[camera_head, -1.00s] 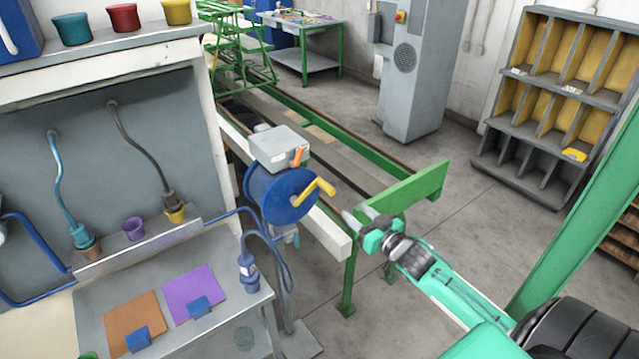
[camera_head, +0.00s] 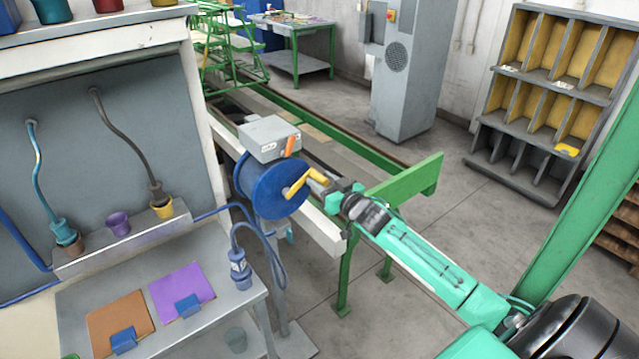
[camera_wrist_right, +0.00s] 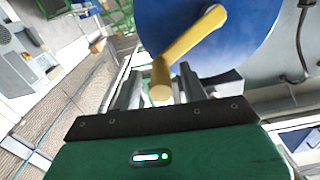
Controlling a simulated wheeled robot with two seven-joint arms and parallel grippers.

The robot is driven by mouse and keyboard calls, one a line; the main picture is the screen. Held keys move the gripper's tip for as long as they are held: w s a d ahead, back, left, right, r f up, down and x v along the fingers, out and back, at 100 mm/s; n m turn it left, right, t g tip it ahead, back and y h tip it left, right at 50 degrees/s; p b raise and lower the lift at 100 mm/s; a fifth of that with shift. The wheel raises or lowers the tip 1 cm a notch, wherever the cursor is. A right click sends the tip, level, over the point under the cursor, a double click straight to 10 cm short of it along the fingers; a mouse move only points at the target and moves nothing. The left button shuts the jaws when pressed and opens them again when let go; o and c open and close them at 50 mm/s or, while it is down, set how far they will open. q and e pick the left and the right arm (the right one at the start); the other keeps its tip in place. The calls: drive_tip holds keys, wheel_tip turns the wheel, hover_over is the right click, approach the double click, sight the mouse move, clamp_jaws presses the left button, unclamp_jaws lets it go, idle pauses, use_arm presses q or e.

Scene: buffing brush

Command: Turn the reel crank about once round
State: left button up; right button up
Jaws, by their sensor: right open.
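The blue reel (camera_head: 270,192) is mounted under a grey box (camera_head: 268,138) on a stand. Its yellow crank (camera_head: 303,185) sits on the reel's face, with the handle end toward the upper right. My right gripper (camera_head: 322,188) is right beside the crank's handle end. In the right wrist view the yellow crank handle (camera_wrist_right: 161,78) points toward the gripper and lies between the two open fingers (camera_wrist_right: 160,90), with the blue reel disc (camera_wrist_right: 245,30) behind it. Contact with the fingers cannot be told. My left gripper is not in view.
A grey bench (camera_head: 225,315) with orange and purple sheets stands at the lower left. A green rail frame (camera_head: 405,180) runs behind my right arm. Open floor lies to the right.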

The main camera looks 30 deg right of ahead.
drive_tip(key=shift+w+a, duration=0.1)
drive_tip(key=shift+w, duration=0.7)
drive_tip(key=shift+c, duration=0.4)
clamp_jaws()
drive_tip(key=shift+f, duration=0.1)
